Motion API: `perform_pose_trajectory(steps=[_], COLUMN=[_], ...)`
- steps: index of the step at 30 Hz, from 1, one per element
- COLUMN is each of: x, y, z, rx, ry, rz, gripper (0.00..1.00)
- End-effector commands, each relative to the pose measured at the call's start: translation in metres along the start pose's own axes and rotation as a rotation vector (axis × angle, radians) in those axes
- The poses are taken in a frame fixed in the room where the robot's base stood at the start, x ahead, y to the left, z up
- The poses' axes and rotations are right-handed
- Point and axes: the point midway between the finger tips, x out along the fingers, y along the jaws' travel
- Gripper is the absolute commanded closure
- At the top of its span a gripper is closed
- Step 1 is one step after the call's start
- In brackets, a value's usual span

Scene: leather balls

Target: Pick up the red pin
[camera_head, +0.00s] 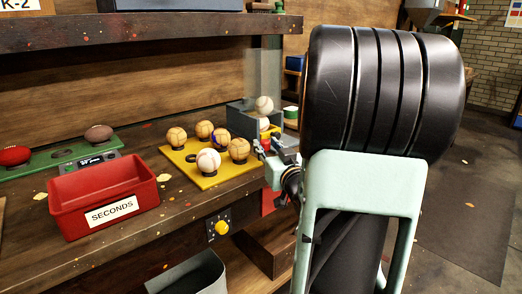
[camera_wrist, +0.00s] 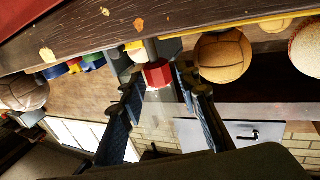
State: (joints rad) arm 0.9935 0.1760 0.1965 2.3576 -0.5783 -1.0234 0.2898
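A small red, faceted piece (camera_wrist: 157,75), which looks like the red pin, shows in the wrist view between the fingertips of my gripper (camera_wrist: 160,80). A grey part adjoins it. My gripper is open, with a dark finger on either side of the red piece and gaps visible. I cannot tell how far beyond the fingertips the piece lies. In the head view my gripper (camera_head: 270,148) is at the right end of the yellow board (camera_head: 205,183), beside the grey box (camera_head: 240,117).
Several brown balls and a white ball (camera_head: 208,161) sit on the yellow board. A red SECONDS bin (camera_head: 102,195) stands to the left. A green board (camera_head: 45,162) with two oval balls lies behind it. In the wrist view a brown ball (camera_wrist: 223,56) is close right of the fingers.

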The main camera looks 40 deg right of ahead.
Motion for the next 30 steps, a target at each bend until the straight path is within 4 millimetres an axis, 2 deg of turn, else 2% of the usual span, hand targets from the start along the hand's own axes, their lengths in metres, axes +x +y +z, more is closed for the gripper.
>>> perform_pose_trajectory(steps=[4, 12, 14, 21, 30], x=[0.017, 0.021, 0.021, 0.021, 0.021], y=[0.0, 0.0, 0.0, 0.0, 0.0], z=[0.001, 0.0, 0.0, 0.0, -0.002], rx=[-0.001, -0.001, -0.001, -0.001, -0.001], ry=[0.0, 0.0, 0.0, 0.0, 0.001], rz=[-0.001, 0.001, 0.001, 0.001, 0.0], gripper=[0.7, 0.7, 0.74, 1.0, 1.0])
